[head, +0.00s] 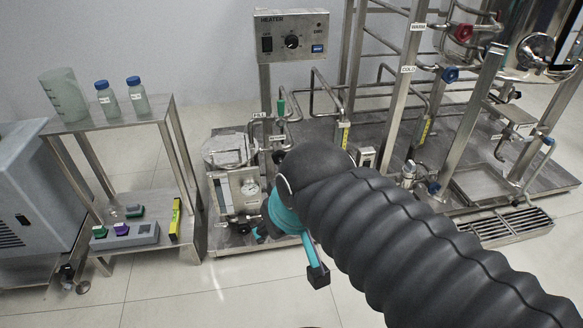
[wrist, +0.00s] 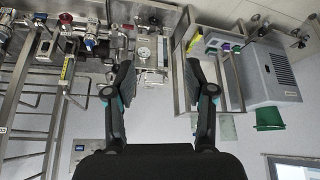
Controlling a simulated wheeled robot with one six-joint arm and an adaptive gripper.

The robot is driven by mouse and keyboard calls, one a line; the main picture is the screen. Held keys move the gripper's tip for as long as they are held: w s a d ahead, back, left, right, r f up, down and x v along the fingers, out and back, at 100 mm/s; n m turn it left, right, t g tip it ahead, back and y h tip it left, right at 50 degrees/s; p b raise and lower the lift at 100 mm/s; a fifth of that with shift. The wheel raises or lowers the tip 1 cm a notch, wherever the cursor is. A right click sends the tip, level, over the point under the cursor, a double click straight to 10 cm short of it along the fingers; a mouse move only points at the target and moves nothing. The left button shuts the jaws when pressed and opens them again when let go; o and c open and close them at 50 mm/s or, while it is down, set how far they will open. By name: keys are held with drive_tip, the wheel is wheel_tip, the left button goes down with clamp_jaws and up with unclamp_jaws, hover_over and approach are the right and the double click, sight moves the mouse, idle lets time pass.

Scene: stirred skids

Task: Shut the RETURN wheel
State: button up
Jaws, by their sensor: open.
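In the head view, a red wheel (head: 463,33) and a blue wheel (head: 450,75) sit on the pipes at the upper right, near plates reading WARM and COLD. Another blue wheel (head: 433,187) sits low on the skid. A green handle (head: 281,107) stands by the FILL plate. My gripper (head: 288,256) is in front of the small pump unit, partly hidden by my arm. In the wrist view my gripper (wrist: 158,80) is open and empty, and a red wheel (wrist: 66,18) shows at upper left.
A steel stand (head: 120,120) at left holds a beaker (head: 63,95) and two blue-capped bottles. A grey cabinet (head: 35,185) is at far left. A heater box (head: 291,36) is at the back. A floor grate (head: 510,225) lies at right. The front floor is clear.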

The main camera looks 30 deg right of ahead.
drive_tip(key=o, duration=0.4)
drive_tip(key=shift+w+d+f, duration=0.15)
drive_tip(key=shift+w+f, duration=0.05)
drive_tip(key=shift+w, duration=0.1)
drive_tip(key=w+d+f+n+t+b, duration=0.2)
drive_tip(key=w+n, duration=0.2)
drive_tip(key=w, duration=0.4)
drive_tip(key=w+d+f+n+t+b, duration=0.1)
drive_tip(key=w+f+n+b, duration=0.15)
drive_tip(key=w, duration=0.55)
drive_tip(key=n+t+h+b, duration=0.35)
drive_tip(key=n+t, duration=0.25)
drive_tip(key=n, duration=0.7)
approach(280, 159)
drive_tip(key=s+a+r, duration=0.5)
drive_tip(key=a+r, duration=0.1)
drive_tip(key=a, duration=0.1)
drive_tip(key=w+d+f+n+t+h+b, duration=0.2)
drive_tip(key=d+f+n+t+b, duration=0.1)
drive_tip(key=d+f+n, duration=0.5)
drive_tip(key=shift+m+y, duration=0.25)
drive_tip(key=shift+m, duration=0.4)
drive_tip(key=x, duration=0.4)
drive_tip(key=a+x, duration=0.1)
drive_tip(key=x, duration=0.3)
drive_tip(key=a+f+x, duration=0.1)
drive_tip(key=x, duration=0.3)
drive_tip(key=shift+w, duration=0.75)
drive_tip(key=c, duration=1.2)
